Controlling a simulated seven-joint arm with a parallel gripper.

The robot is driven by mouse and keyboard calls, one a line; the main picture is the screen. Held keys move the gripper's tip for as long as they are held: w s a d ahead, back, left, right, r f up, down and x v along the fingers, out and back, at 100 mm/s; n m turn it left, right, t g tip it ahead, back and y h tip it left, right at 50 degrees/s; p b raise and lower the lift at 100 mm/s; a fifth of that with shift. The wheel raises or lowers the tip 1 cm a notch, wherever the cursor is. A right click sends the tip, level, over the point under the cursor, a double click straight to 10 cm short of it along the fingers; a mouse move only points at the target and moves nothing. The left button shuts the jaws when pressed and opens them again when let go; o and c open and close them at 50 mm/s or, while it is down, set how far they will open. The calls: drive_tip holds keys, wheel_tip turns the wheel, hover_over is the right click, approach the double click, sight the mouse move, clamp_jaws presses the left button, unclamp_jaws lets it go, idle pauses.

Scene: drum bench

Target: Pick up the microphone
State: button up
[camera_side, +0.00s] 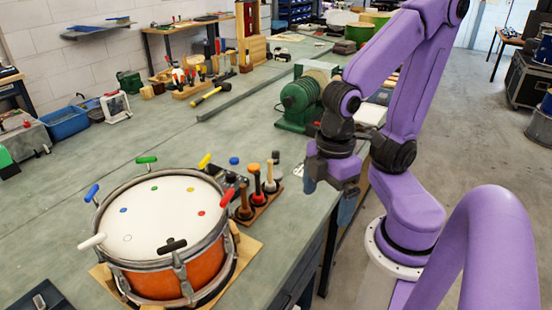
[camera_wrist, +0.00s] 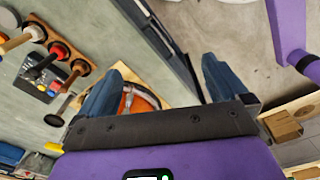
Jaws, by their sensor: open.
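My gripper (camera_side: 345,205) hangs beside the front edge of the bench, right of the drum. Its two blue-grey fingers stand apart and empty in the wrist view (camera_wrist: 163,72). I cannot make out the microphone with certainty. A slim dark thing with a rounded dark end (camera_wrist: 62,106) lies left of the fingers in the wrist view, next to a small black box with coloured buttons (camera_wrist: 46,84); it may be the microphone. The box also shows partly behind the drum handles in the side view (camera_side: 231,184). My gripper touches none of these.
An orange drum (camera_side: 170,268) with coloured handles stands at the front left of the bench (camera_side: 105,160). A wooden rack (camera_side: 258,210) holds several mallets beside it. A green machine (camera_side: 298,100) stands behind my gripper. The bench's middle left is clear.

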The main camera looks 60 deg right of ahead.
idle(0.4)
drive_tip(key=c, duration=0.7)
